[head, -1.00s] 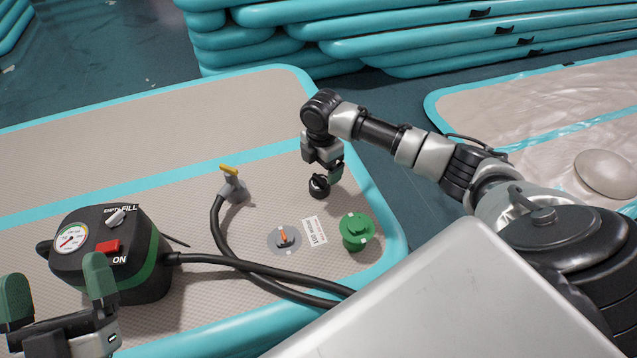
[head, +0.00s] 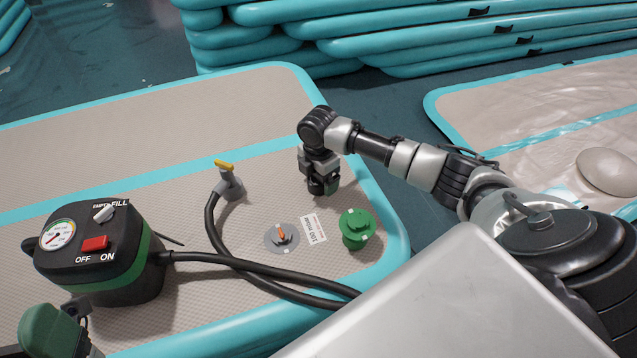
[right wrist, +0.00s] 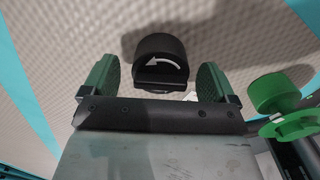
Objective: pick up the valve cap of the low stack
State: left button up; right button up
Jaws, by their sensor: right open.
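A black round cap (right wrist: 160,62) with a white curved arrow lies on the grey textured top of the low stack (head: 130,130). In the right wrist view it sits between the spread green fingers of my right gripper (right wrist: 158,85), with a gap on each side. In the head view the right gripper (head: 323,188) points down over it and mostly hides it. The open grey valve with an orange pin (head: 281,237) is to the lower right of the hose nozzle. My left gripper (head: 58,330) is partly cut off at the lower left; its jaws are unclear.
A green cap (head: 356,228) stands near the stack's right edge, also in the right wrist view (right wrist: 280,100). A white label (head: 313,229) lies beside the valve. A black pump (head: 100,255) with a hose (head: 230,260) and yellow-tipped nozzle (head: 226,180) occupies the left.

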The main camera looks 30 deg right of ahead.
jog(key=shift+f, duration=0.95)
jog(key=shift+r, duration=0.1)
jog(key=shift+c, duration=0.3)
jog(key=c, duration=0.9)
jog(key=shift+r, duration=0.1)
